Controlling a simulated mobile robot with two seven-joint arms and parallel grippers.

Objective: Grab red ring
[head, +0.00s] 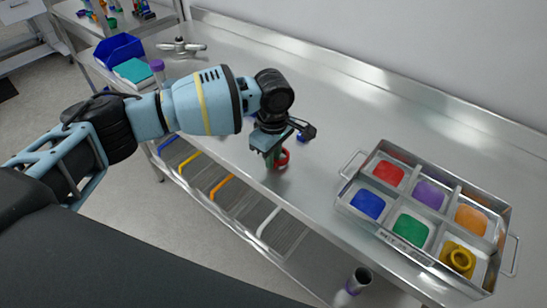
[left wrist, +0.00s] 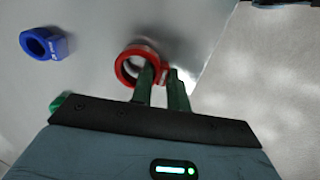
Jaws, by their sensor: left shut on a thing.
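The red ring (head: 283,158) is at my left gripper (head: 274,160), near the front edge of the steel table in the head view. In the left wrist view the red ring (left wrist: 124,66) has its tab between the green fingers of my left gripper (left wrist: 161,80), which are shut on it. Whether the ring still touches the table is hard to tell. My right gripper is not in view.
A blue ring (left wrist: 45,42) lies on the table; a green piece (left wrist: 60,101) is partly hidden. A metal tray (head: 345,200) with coloured compartments stands at right, a yellow ring (head: 459,260) in one. A blue bin (head: 119,50) stands at far left.

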